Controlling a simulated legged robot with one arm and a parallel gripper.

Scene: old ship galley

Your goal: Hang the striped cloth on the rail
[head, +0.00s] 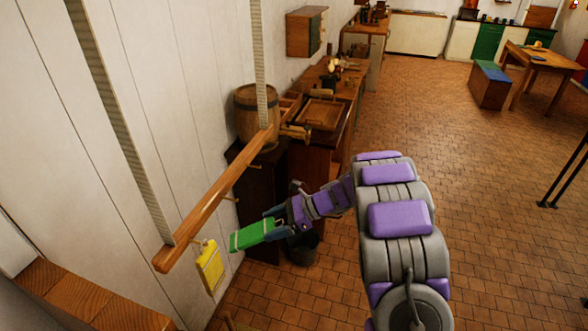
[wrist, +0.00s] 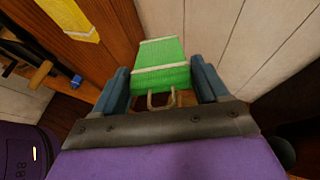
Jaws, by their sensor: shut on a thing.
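The green cloth with pale stripes (head: 256,234) is held out to the left by my gripper (head: 277,224). In the wrist view the green cloth (wrist: 162,77) sits between the two blue fingers of my gripper (wrist: 162,86), with a small pale loop at its near edge. My gripper is shut on it. The wooden rail (head: 215,197) runs along the left wall, above and to the left of the cloth. Small pegs show along its lower side. The green cloth is apart from the rail.
A yellow cloth (head: 210,266) hangs below the rail's near end. A barrel (head: 256,115) stands on a dark cabinet (head: 262,195) behind the rail. A dark bucket (head: 302,247) stands on the floor beyond my gripper. The tiled floor at right is mostly clear.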

